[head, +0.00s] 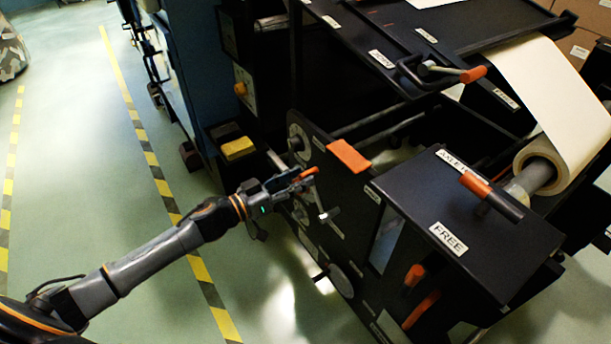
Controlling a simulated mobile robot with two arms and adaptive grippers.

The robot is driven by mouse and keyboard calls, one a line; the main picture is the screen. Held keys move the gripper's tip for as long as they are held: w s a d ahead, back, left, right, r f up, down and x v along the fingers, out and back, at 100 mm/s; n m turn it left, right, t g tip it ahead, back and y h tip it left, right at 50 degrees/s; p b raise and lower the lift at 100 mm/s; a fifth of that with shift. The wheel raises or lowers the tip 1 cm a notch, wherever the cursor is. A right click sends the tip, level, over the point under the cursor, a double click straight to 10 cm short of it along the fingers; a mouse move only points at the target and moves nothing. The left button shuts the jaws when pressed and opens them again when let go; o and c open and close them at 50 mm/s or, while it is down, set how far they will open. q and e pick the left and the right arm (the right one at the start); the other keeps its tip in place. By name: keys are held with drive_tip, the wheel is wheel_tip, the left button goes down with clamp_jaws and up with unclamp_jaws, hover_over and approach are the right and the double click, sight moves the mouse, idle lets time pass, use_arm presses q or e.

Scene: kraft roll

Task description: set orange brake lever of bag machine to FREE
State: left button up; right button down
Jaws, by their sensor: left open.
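The black bag machine (400,255) fills the right half of the head view. A FREE label (448,238) lies at the front edge of its black box top, with an AXLE label (462,164) at the back edge. Between them is an orange-and-black lever (490,195), its orange end toward the AXLE label. A smaller orange handle (308,172) shows at the machine's side panel. My left gripper (292,190) is open beside this handle; I cannot tell whether they touch. Which orange part is the brake lever is not certain. My right gripper is not in view.
An orange flap (348,156), another orange-tipped lever (471,74) and orange handles (414,275) stick out from the machine. A paper roll (548,165) feeds white paper at the right. Green floor with yellow-black tape (165,187) is free at left.

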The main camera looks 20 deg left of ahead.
use_arm(q)
drive_tip(key=shift+x, duration=1.3)
clamp_jaws()
